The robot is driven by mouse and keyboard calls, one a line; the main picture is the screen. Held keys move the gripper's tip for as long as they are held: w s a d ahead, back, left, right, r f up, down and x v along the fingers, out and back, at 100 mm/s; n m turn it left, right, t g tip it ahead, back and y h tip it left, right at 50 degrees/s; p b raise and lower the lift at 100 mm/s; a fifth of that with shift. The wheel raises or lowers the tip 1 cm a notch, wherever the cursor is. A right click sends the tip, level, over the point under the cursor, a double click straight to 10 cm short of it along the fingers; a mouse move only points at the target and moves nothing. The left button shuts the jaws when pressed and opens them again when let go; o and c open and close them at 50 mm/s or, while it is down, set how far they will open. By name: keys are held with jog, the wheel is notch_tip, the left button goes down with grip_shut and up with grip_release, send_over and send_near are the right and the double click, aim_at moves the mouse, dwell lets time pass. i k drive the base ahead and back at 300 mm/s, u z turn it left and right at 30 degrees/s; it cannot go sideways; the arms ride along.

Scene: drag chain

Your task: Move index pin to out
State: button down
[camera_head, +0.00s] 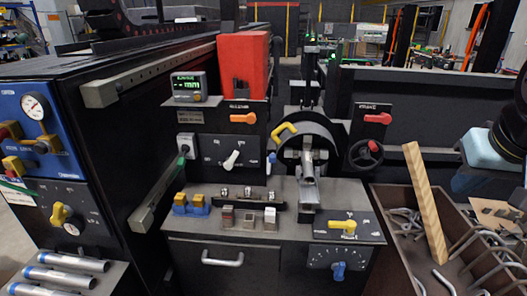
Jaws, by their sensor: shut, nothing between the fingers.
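The index pin cannot be singled out for certain, as the small labels are unreadable. Near the middle stands a dark round chuck-like housing (308,140) with a metal tube at its front. A yellow bent handle (285,131) sits at its upper left. A small blue-tipped knob (271,159) sits just left of the housing. My gripper is not visible in this view, so its place relative to these parts does not show.
A brown bin (395,225) of bent metal rods and a wooden stick (425,200) stand at right. A metal handle (222,260) sits low in front. Metal tubes (72,262) lie at lower left.

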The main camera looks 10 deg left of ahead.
aim_at(272, 157)
jog(key=u, duration=1.95)
jog(key=k, duration=0.7)
jog(key=z, duration=0.85)
jog(key=i, duration=1)
jog(key=z, duration=0.1)
